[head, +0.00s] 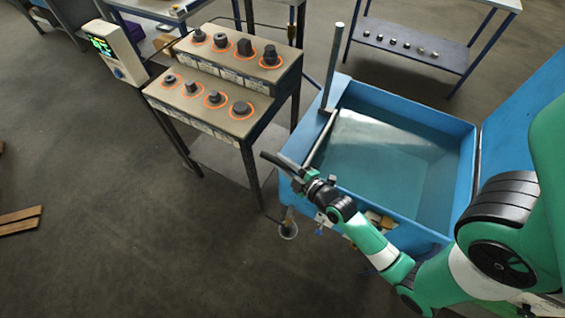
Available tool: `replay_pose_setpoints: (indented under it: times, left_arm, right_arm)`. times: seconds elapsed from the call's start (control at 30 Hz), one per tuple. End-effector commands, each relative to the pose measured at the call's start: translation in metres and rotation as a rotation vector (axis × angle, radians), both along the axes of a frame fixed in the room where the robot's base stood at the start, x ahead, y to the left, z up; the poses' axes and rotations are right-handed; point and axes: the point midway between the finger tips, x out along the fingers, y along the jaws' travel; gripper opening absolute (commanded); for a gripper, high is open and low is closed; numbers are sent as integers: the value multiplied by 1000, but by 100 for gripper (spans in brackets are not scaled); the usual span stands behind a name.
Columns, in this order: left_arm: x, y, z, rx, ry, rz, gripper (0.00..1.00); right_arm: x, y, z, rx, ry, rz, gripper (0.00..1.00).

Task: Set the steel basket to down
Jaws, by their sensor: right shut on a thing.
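My right gripper (308,179) is at the left rim of the blue quench tank (397,222). It is shut on what looks like a dark handle (276,160), which sticks out to the left of the tank. A grey bar (319,139) runs along the tank's left inner edge, near an upright steel post (333,66). I cannot make out the steel basket clearly; the tank holds blue-green liquid (385,170) with bright reflections. My left gripper is not in view.
A stepped stand (215,128) with several dark parts in orange rings stands left of the tank. A control panel (117,52) is beside it. A table with a lower shelf (412,45) is at the back right. The floor at lower left is clear except for wooden boards (20,220).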

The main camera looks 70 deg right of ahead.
Motion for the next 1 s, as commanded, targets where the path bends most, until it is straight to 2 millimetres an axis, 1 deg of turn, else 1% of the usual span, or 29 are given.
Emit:
replay_pose_setpoints:
  times: [0.03,0.07,0.2,0.23,0.5,0.63,0.77,0.87,0.9,1.0]
  left_arm:
    - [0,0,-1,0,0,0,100]
    - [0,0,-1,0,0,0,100]
    - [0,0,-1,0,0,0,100]
    - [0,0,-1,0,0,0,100]
    - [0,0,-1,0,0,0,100]
    - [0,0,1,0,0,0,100]
    - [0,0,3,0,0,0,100]
    - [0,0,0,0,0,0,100]
    - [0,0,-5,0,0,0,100]
    - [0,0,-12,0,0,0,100]
  right_arm:
    - [-2,1,-10,14,20,0,0]
    - [-2,1,-10,14,20,0,29]
    - [-2,1,-9,12,18,0,54]
    - [-2,1,-8,11,17,1,57]
    - [-2,1,-5,7,12,0,57]
    - [-11,6,-3,7,12,0,57]
    - [-33,18,2,9,15,0,57]
    - [-56,29,6,10,15,-1,57]
    - [-64,33,5,11,15,-2,57]
    - [-82,43,10,10,14,-2,57]
